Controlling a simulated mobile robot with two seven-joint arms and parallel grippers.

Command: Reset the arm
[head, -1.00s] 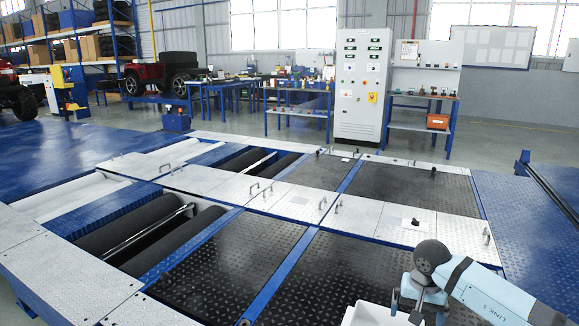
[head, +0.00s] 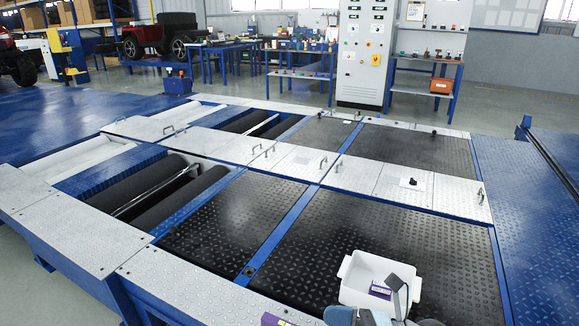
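A white open bin (head: 349,295) stands on the near edge of the roller tester, low in the head view. Part of my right gripper (head: 398,296) shows at the bottom edge, in front of the bin. A grey upright piece rises there over the bin's near right side. The rest of this gripper is cut off, and I cannot see whether it is open or shut. My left gripper is out of view.
A purple piece (head: 273,320) shows at the bottom edge left of the bin. Black tread plates (head: 400,245) and dark rollers (head: 135,185) lie ahead, mostly clear. A grey control cabinet (head: 362,60) and blue workbenches stand at the back.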

